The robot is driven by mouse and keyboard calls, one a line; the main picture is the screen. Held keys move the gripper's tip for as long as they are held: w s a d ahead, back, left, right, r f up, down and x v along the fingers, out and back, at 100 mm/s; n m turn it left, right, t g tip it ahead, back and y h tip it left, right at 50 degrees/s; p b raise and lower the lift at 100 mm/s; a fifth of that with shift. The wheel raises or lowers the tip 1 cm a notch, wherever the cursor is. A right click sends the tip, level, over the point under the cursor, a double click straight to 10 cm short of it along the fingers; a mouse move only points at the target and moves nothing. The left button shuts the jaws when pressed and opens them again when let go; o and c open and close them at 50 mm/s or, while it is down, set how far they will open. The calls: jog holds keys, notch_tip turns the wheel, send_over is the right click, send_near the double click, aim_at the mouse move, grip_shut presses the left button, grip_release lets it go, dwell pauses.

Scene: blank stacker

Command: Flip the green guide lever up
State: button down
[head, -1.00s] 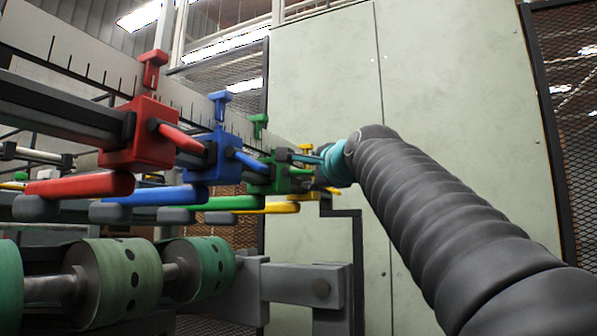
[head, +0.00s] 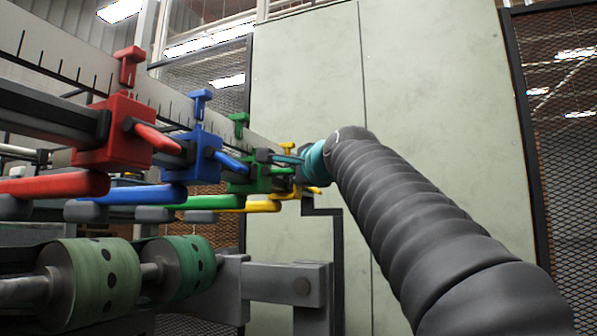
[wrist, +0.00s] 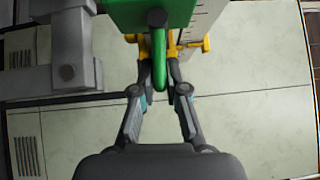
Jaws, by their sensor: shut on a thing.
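The green guide block (head: 240,180) sits on the dark rail, beyond the blue one. In the wrist view, the green block (wrist: 150,12) is at the top, and its green lever (wrist: 159,70) extends from it toward the camera. My gripper (wrist: 159,78) has its fingers on both sides of this lever, closed on it near the fingertips. In the head view my gripper (head: 282,158) reaches the green block from the right. It partly hides the green lever there, so the lever's exact tilt is hard to tell.
The red guide (head: 115,135) and blue guide (head: 192,158), with their own levers, stand nearer on the rail. A yellow guide (wrist: 190,45) is close behind the green one. Green rollers (head: 95,280) and a grey bracket (head: 290,285) lie below. A pale wall stands behind.

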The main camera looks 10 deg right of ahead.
jog(key=p, duration=0.2)
jog(key=r+n+g+p, duration=0.1)
jog(key=shift+a+r+p, duration=0.15)
jog(key=shift+r+p, duration=0.1)
jog(key=shift+p, duration=0.15)
jog(key=g+p, duration=0.1)
jog(key=p, duration=0.2)
jog(key=shift+a+r+n, duration=0.15)
jog(key=shift+r+n, duration=0.2)
jog(key=shift+n, duration=0.05)
jog(key=n+g+p, duration=0.1)
jog(key=p, duration=0.2)
jog(key=shift+w+a+r+h, duration=0.1)
jog(key=shift+a+r+h, duration=0.05)
jog(key=shift+h, duration=0.25)
jog(key=shift+w+a+n+g+h+p, duration=0.1)
jog(key=shift+n+g+h+p, duration=0.35)
jog(key=shift+n+g, duration=0.3)
jog(key=c, duration=1.2)
grip_release()
jog(key=shift+a, duration=0.15)
jog(key=shift+r, duration=0.1)
